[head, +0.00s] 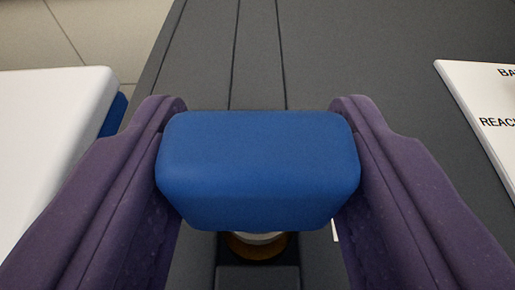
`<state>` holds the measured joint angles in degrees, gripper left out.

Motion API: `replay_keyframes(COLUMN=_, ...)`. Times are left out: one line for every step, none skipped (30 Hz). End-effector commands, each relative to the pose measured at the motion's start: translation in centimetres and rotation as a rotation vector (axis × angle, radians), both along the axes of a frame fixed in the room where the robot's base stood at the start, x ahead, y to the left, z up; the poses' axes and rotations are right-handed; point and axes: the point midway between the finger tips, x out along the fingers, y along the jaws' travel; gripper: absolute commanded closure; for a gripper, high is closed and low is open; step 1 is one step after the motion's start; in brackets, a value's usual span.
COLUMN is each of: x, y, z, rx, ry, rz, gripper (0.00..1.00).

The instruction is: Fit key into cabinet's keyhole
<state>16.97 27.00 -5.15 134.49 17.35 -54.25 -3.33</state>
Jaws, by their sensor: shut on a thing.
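My gripper (258,112) fills the lower half of the head view, with a purple finger on each side. It is shut on a blue rounded block (258,170), which looks like the handle of the key. The block sits level between the fingertips and touches both. Under it, a round piece with a pale band and a brass-coloured lower part (256,246) shows partly. I cannot tell whether this piece belongs to the key or to something below. The block hides whatever lies straight beneath it. I cannot make out a keyhole or the cabinet for certain.
A dark grey surface (390,70) with long grooves runs under and beyond my gripper. A white panel (45,140) with a blue edge stands at the left. A white sign (490,115) with black lettering lies at the right. Pale floor tiles (100,35) show at the top left.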

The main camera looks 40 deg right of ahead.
Motion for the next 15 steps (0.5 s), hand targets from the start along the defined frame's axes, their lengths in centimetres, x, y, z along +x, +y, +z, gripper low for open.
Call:
replay_keyframes(x=0.00, y=0.00, z=-0.21, rx=0.000, ry=0.000, rz=0.000, gripper=0.79)
replay_keyframes(x=0.01, y=0.01, z=-0.27, rx=0.000, ry=0.000, rz=0.000, gripper=0.79)
replay_keyframes(x=0.01, y=0.01, z=-0.36, rx=0.000, ry=0.000, rz=0.000, gripper=0.79)
replay_keyframes(x=0.00, y=0.00, z=-0.42, rx=0.000, ry=0.000, rz=0.000, gripper=0.79)
replay_keyframes(x=0.00, y=0.01, z=-0.48, rx=0.000, ry=0.000, rz=0.000, gripper=0.79)
replay_keyframes(x=0.00, y=0.00, z=-0.57, rx=0.000, ry=0.000, rz=0.000, gripper=0.79)
replay_keyframes(x=0.00, y=0.00, z=-0.63, rx=0.000, ry=0.000, rz=0.000, gripper=0.79)
replay_keyframes(x=0.01, y=0.01, z=-0.69, rx=0.000, ry=0.000, rz=0.000, gripper=0.79)
replay_keyframes(x=0.01, y=0.01, z=-0.77, rx=0.000, ry=0.000, rz=0.000, gripper=0.79)
replay_keyframes(x=0.01, y=0.01, z=-0.84, rx=0.000, ry=0.000, rz=0.000, gripper=0.79)
replay_keyframes(x=0.01, y=0.01, z=-0.90, rx=0.000, ry=0.000, rz=0.000, gripper=0.79)
replay_keyframes(x=0.00, y=0.01, z=-0.98, rx=0.000, ry=0.000, rz=0.000, gripper=0.79)
replay_keyframes(x=0.01, y=0.01, z=-1.05, rx=0.000, ry=0.000, rz=0.000, gripper=0.79)
replay_keyframes(x=0.01, y=0.01, z=-1.11, rx=0.000, ry=0.000, rz=0.000, gripper=0.79)
replay_keyframes(x=0.01, y=0.01, z=-1.11, rx=0.000, ry=0.000, rz=0.000, gripper=0.47)
